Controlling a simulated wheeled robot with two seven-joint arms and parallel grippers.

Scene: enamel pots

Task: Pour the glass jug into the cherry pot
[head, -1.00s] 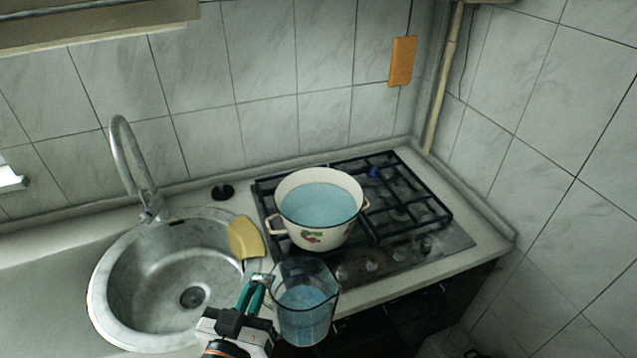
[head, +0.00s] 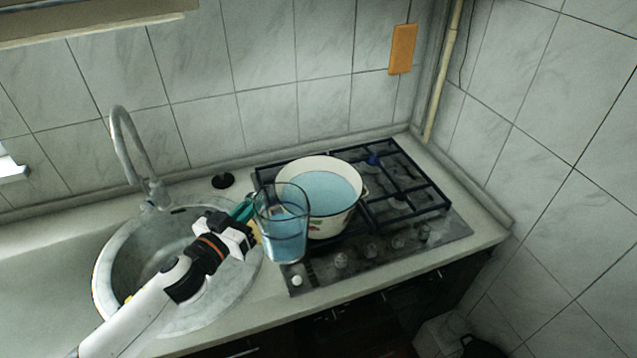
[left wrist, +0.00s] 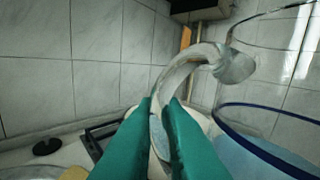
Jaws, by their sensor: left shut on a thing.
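The glass jug (head: 284,240) is clear, with blue liquid in it, and looks upright in the head view. My left gripper (head: 247,211) is shut on its handle (left wrist: 190,62), which stands between the green fingers in the left wrist view. The jug's rim and blue liquid (left wrist: 255,160) show at the right there. The cherry pot (head: 335,220) is cream enamel with a fruit print and stands on the hob, holding blue liquid. The jug is in front of the pot's left side and hides part of it; I cannot tell if they touch. My right gripper is not in view.
The gas hob (head: 415,240) has dark grates, free to the right of the pot. A round steel sink (head: 110,275) with a tall tap (head: 128,150) lies left. A yellow sponge is mostly hidden behind my gripper. A black plug (head: 223,181) lies behind.

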